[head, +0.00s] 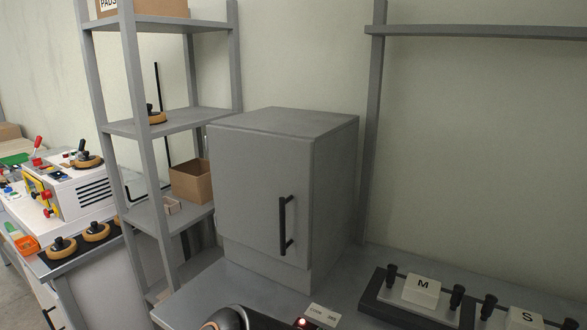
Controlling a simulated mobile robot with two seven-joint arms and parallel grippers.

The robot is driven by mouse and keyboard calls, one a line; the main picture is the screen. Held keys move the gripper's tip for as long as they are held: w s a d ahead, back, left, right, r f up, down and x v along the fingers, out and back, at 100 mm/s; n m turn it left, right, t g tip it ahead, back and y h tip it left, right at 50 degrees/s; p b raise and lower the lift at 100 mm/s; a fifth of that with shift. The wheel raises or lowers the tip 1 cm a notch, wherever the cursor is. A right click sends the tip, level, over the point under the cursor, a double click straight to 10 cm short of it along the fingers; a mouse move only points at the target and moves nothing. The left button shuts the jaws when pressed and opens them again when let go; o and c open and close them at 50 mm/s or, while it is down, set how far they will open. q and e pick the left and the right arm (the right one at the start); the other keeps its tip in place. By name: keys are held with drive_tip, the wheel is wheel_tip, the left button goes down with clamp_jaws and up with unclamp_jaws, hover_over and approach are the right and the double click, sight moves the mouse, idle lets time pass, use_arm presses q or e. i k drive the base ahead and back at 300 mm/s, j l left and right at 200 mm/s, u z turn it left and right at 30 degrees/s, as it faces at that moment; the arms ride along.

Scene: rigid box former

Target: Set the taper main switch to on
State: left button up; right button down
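No switch that I can clearly identify as the taper main switch shows in the head view. A white machine (75,195) stands on the bench at the far left. It has a yellow panel with red knobs (46,195) on its front, a red-handled lever (37,145) at its top left and dark slots on its side. Its switch positions are too small to read. Neither of my grippers is in view.
A grey cabinet (258,190) with a black handle stands on a grey table. A grey shelf rack (170,124) stands left of it. Blocks marked M (422,290) and S (524,319) sit at lower right. A dark device with a red light (302,322) is cut off below.

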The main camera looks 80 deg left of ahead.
sight(46, 194)
drive_tip(key=u, duration=4.05)
